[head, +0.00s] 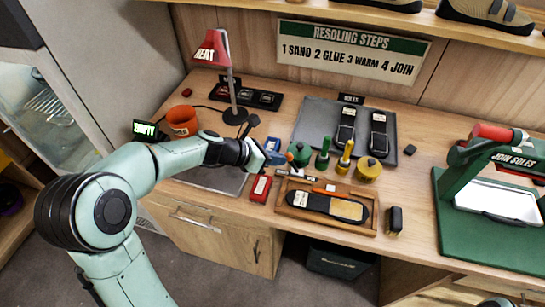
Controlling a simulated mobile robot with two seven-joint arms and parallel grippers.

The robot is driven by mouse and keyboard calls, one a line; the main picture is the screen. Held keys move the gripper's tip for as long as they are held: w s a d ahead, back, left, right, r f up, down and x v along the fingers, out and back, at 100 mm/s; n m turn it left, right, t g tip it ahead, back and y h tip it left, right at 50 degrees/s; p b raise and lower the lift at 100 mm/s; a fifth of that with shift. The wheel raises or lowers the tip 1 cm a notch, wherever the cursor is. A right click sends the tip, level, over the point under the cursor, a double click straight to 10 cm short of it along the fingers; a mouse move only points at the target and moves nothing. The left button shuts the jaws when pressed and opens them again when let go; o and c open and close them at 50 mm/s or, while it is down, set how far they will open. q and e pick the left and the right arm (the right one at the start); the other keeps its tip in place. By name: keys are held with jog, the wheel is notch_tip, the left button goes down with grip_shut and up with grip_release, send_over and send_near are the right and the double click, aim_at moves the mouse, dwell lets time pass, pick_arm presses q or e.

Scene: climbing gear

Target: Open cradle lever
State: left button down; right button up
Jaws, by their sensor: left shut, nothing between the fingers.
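A wooden cradle (289,212) sits near the front edge of the bench. A dark shoe sole with a tan patch (348,209) lies in it. A thin orange bar (331,191) lies along the cradle's back side; I cannot tell for sure whether it is the lever. My left gripper (274,158) is shut and empty, above the bench, behind and left of the cradle and apart from it. Its fingertips are small and partly lost among the blue item and green pot behind them. My right gripper is not in view.
A red block (260,188) lies just left of the cradle. A green pot (299,153), upright green and yellow handles and a yellow pot (369,168) stand behind it. A black block (395,220) stands to its right. A green press (482,150) is at far right.

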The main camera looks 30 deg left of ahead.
pick_arm(q)
jog(key=d, duration=0.1)
jog(key=w+d+r+p, duration=0.1)
jog(key=d, duration=0.1)
jog(key=d+r+p, duration=0.1)
jog(key=d, duration=0.1)
jog(key=shift+w+d, duration=0.15)
jog(key=shift+w, duration=0.05)
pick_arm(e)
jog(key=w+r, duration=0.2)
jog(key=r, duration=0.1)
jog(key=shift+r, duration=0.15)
pick_arm(q)
jog(key=shift+r, duration=0.1)
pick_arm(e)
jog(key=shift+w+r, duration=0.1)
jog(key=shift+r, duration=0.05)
pick_arm(q)
jog(key=shift+r+p, duration=0.65)
jog(key=shift+p, duration=0.15)
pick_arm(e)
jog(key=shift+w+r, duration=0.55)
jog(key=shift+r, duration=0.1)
